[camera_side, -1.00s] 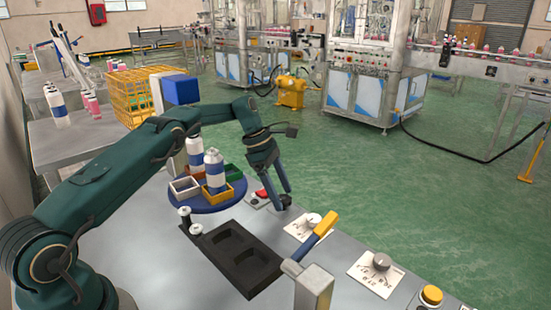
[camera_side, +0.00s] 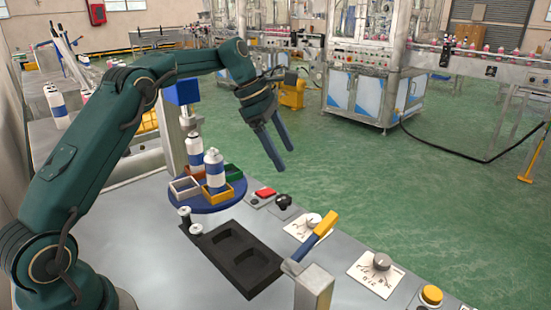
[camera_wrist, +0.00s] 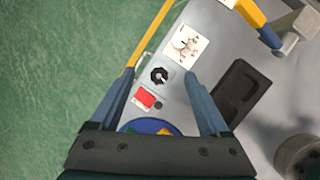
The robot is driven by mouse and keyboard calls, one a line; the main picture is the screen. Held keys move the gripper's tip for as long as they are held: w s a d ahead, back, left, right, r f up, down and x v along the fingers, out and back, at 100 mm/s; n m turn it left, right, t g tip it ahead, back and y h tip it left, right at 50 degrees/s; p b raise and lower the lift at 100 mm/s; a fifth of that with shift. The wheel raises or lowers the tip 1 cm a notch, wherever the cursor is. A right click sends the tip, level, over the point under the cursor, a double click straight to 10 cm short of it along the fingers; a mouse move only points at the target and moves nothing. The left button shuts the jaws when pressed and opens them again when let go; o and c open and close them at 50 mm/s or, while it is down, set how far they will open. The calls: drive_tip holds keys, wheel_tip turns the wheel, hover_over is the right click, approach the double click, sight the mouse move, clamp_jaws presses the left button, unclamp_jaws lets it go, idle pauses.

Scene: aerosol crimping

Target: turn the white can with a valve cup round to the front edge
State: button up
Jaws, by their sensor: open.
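A blue round turntable (camera_side: 206,206) carries several small open boxes. A white can with a blue band (camera_side: 213,172) stands upright in the yellow box (camera_side: 229,190) on its near side. A similar white can (camera_side: 194,143) stands further back, in or behind the brown box. I cannot tell which can has a valve cup. My gripper (camera_side: 284,160) is open and empty, in the air above and beyond a black knob (camera_side: 283,201) and a red switch (camera_side: 265,192). In the wrist view, the knob (camera_wrist: 159,76) appears between my fingers (camera_wrist: 160,78), with the turntable's edge (camera_wrist: 130,126) partly hidden below.
A black tray with recesses (camera_side: 266,268) lies in front of the turntable. A yellow-handled lever (camera_side: 322,228), two dial plates, one of them here (camera_side: 375,273), and a yellow button (camera_side: 431,295) stand to the right. The air right of my gripper is clear.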

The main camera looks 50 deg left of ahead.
drive_tip(key=s+d+r+m+t, duration=0.1)
drive_tip(key=s+d+r+m, duration=0.4)
drive_tip(key=r, duration=0.3)
drive_tip(key=s+d+r+m+t+y, duration=0.1)
drive_tip(key=s+d+m, duration=0.2)
drive_tip(key=s, duration=0.9)
drive_tip(key=shift+s+r+m+y, duration=0.2)
drive_tip(key=shift+r+m+y, duration=0.2)
drive_tip(key=shift+m, duration=1.3)
